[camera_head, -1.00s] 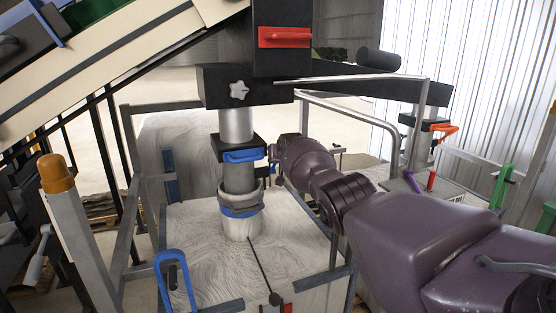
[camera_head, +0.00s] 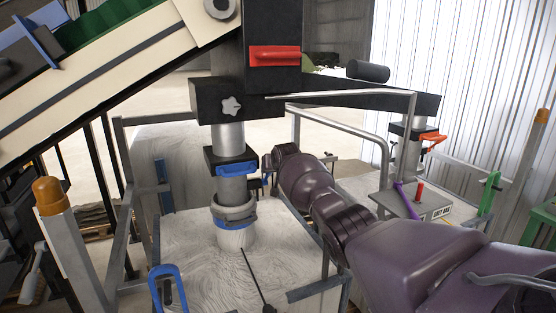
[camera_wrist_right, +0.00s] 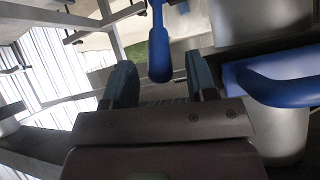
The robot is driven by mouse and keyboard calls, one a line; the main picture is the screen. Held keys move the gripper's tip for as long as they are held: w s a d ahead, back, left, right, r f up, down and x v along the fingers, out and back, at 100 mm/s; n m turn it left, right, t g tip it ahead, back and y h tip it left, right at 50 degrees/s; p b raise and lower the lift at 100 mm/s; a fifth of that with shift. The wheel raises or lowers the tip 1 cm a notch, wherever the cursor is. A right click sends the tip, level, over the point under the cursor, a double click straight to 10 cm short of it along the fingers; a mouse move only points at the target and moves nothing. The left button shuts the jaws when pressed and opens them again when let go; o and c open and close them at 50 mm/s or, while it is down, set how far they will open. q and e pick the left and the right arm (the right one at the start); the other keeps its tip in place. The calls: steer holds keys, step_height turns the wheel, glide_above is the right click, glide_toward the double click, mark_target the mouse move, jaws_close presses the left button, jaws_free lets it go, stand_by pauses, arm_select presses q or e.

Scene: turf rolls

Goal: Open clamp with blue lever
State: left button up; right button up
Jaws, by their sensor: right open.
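A black clamp block (camera_head: 218,156) sits around the grey upright column, with a blue handle (camera_head: 237,170) on its front. In the right wrist view a blue lever with a rounded end (camera_wrist_right: 159,52) hangs between the fingertips of my right gripper (camera_wrist_right: 160,84). The fingers are apart, with a gap on each side of the lever. A thick blue handle (camera_wrist_right: 285,92) lies to the right of the fingers. In the head view my right gripper (camera_head: 265,178) is just right of the clamp, small and partly hidden by its wrist. My left gripper is not in view.
A red handle (camera_head: 275,55) is on the black housing above. Metal rails (camera_head: 345,125) run close to my right arm. A conveyor (camera_head: 110,75) slopes at upper left.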

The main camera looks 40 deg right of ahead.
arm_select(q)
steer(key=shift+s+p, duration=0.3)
arm_select(e)
steer(key=v, duration=0.7)
steer(key=shift+r, duration=0.1)
stand_by(0.5)
steer(key=w+a+r+n+t, duration=0.1)
steer(key=a+r+n+t, duration=0.35)
steer(key=r, duration=0.25)
steer(key=s+a+f+n+t+y, duration=0.2)
steer(key=s+a+f+n, duration=0.1)
steer(key=s+a+f, duration=0.75)
steer(key=s+a+f+g, duration=0.2)
steer(key=s+a+f, duration=0.2)
steer(key=s+f, duration=1)
steer(key=s+a+f+m+g+y, duration=0.1)
steer(key=s+a+f+g, duration=0.2)
steer(key=s+f, duration=1.1)
steer(key=s+a, duration=0.2)
steer(key=s, duration=0.5)
steer(key=shift+a+f, duration=0.15)
steer(key=shift+f, duration=0.15)
